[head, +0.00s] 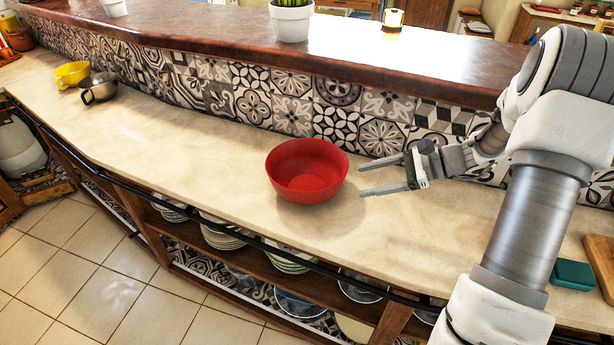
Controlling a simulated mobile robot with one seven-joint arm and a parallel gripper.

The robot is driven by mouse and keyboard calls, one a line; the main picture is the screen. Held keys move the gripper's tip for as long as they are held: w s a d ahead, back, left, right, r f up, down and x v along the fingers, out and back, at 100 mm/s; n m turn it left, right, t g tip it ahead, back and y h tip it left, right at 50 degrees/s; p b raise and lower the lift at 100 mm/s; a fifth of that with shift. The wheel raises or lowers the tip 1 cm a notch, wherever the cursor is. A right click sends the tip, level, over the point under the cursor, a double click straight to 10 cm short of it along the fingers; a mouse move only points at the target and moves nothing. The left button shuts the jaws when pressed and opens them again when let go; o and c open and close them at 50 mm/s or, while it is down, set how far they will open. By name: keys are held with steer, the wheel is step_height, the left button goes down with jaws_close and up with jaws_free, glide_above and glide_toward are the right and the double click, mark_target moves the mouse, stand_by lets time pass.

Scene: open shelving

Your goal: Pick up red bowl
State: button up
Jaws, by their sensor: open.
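A red bowl (307,171) stands upright and empty on the pale stone counter, near the middle of the head view. My gripper (361,179) is open and empty just to the right of the bowl. Its two fingers point left toward the bowl's rim, and a small gap seems to separate the fingertips from it. The arm reaches in from the right. I cannot tell the exact height of the fingers against the rim.
A patterned tile wall rises behind the counter (185,150) to a brown ledge with a potted plant (292,22). A yellow cup (72,74) and a dark cup (99,88) stand far left. A teal box (573,274) lies at right. Shelves below hold dishes.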

mark_target(311, 193)
steer(key=x, duration=1.5)
steer(key=shift+a+f, duration=0.1)
steer(key=shift+a, duration=0.15)
jaws_close()
